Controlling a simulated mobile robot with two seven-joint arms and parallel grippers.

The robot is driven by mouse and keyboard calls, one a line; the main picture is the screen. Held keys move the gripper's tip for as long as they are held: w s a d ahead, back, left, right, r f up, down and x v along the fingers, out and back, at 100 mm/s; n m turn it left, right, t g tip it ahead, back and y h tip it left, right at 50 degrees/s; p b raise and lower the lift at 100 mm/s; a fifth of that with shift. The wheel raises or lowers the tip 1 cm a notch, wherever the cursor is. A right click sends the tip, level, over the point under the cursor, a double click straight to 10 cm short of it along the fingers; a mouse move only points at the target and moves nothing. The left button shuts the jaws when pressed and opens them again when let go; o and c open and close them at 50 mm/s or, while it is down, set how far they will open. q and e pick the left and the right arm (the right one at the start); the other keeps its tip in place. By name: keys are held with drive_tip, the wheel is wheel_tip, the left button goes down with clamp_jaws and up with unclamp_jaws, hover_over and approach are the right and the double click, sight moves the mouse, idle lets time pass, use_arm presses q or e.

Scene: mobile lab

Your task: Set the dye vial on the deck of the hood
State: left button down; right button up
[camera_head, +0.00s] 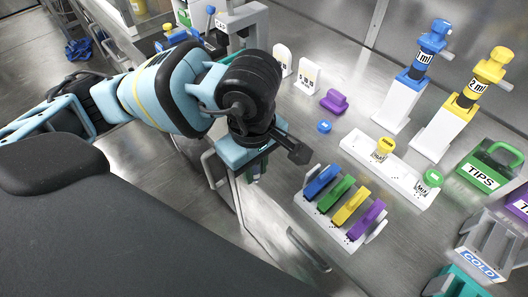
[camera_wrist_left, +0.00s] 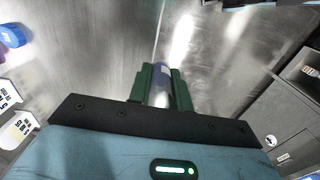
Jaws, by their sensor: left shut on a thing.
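My left gripper (camera_head: 252,168) hangs over the front edge of the steel deck (camera_head: 357,92) in the head view. In the left wrist view its green fingers (camera_wrist_left: 160,88) are shut on a pale, bluish cylinder (camera_wrist_left: 161,72), which looks like the dye vial. The gripper and wrist hide this vial in the head view. A white rack (camera_head: 402,177) on the deck holds a yellow-capped vial (camera_head: 383,148) and a green-capped vial (camera_head: 429,182). My right gripper is not in view.
A small blue cap (camera_head: 324,126), a purple block (camera_head: 334,101) and white cards (camera_head: 308,76) stand behind the gripper. A holder with coloured tools (camera_head: 344,203) is to its right. Pipette stands (camera_head: 400,95) and a green tips box (camera_head: 490,166) are farther right.

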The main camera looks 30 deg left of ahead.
use_arm(q)
drive_tip(key=shift+s, duration=0.25)
